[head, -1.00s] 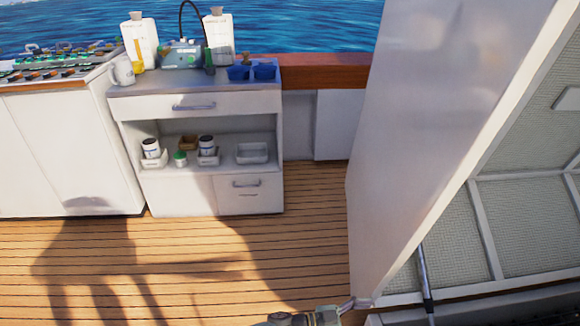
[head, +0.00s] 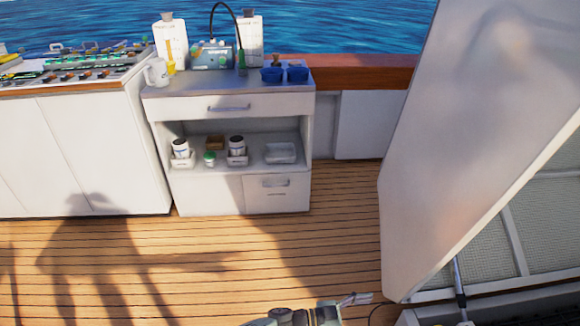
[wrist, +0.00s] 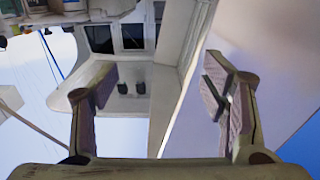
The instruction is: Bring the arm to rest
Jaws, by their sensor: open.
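My gripper shows in the wrist view (wrist: 160,90) with its two fingers wide apart and nothing between them. In the head view my arm and gripper (head: 358,299) show at the bottom edge, low in front of the raised hatch lid (head: 470,130). The gripper's tip is just left of the lid's lower corner; whether it touches the lid I cannot tell. Most of my arm is out of the picture.
A white cabinet (head: 222,103) with bottles, blue cups (head: 272,74) and shelf jars stands at the back. A control console (head: 70,75) stands left of it. A strut (head: 459,285) holds under the lid at right. The wooden deck (head: 240,260) is clear.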

